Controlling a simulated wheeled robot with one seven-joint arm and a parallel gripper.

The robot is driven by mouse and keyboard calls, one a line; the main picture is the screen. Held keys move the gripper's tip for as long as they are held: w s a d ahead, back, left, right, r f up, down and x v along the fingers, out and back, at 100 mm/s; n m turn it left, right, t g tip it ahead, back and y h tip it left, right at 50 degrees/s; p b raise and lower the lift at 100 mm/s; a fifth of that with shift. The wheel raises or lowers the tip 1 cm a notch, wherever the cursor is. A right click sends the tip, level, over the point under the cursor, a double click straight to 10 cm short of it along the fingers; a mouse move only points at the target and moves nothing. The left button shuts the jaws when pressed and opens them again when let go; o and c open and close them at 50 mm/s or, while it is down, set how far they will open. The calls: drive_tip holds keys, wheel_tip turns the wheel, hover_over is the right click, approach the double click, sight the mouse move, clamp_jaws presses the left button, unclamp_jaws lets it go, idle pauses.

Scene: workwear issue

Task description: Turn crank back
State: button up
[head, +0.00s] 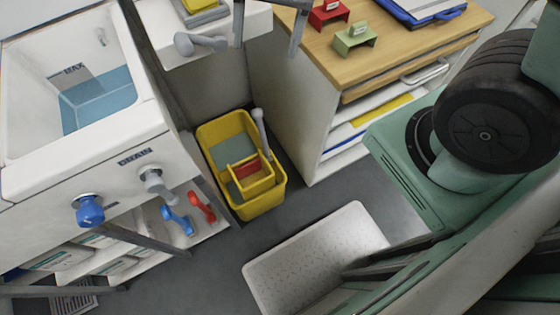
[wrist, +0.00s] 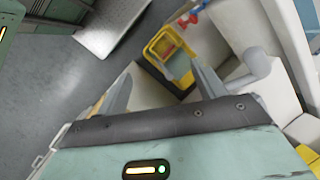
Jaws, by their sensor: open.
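A grey crank (head: 203,42) sits on the front face of a white unit at the top of the head view. Its arm lies roughly sideways, with the free end toward the right. It also shows as a pale grey bent shape in the wrist view (wrist: 257,66). My gripper (head: 266,50) reaches in from the top edge, its two fingers apart and empty. The crank lies outside the fingers, just left of the nearer finger in the head view and right of the fingers in the wrist view (wrist: 161,80). Whether finger and crank touch cannot be told.
A yellow mop bucket (head: 268,197) with a grey lever stands on the floor below. A sink (head: 30,160) with drain knobs is at left. A wooden-topped cabinet (head: 400,55) with red and green blocks is at right. A textured step (head: 290,262) lies in front.

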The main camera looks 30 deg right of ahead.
drive_tip(key=s+a+f+n+h+b, duration=0.1)
drive_tip(key=s+a+f+n+b, duration=0.1)
drive_tip(key=s+f+n+b, duration=0.4)
drive_tip(key=s+a+f+n+t+h+b, duration=0.1)
drive_tip(key=s+a+f+n+b, duration=0.2)
drive_tip(key=s+f+n+b, duration=0.4)
wheel_tip(320, 180, down, 8)
drive_tip(key=n+b, duration=0.1)
drive_tip(key=b, duration=0.6)
drive_tip(key=shift+r+h, duration=0.15)
drive_tip(key=shift+h, duration=0.15)
drive_tip(key=shift+a, duration=0.1)
wheel_tip(320, 180, up, 25)
drive_tip(key=p, duration=2.5)
drive_tip(key=shift+r, duration=0.2)
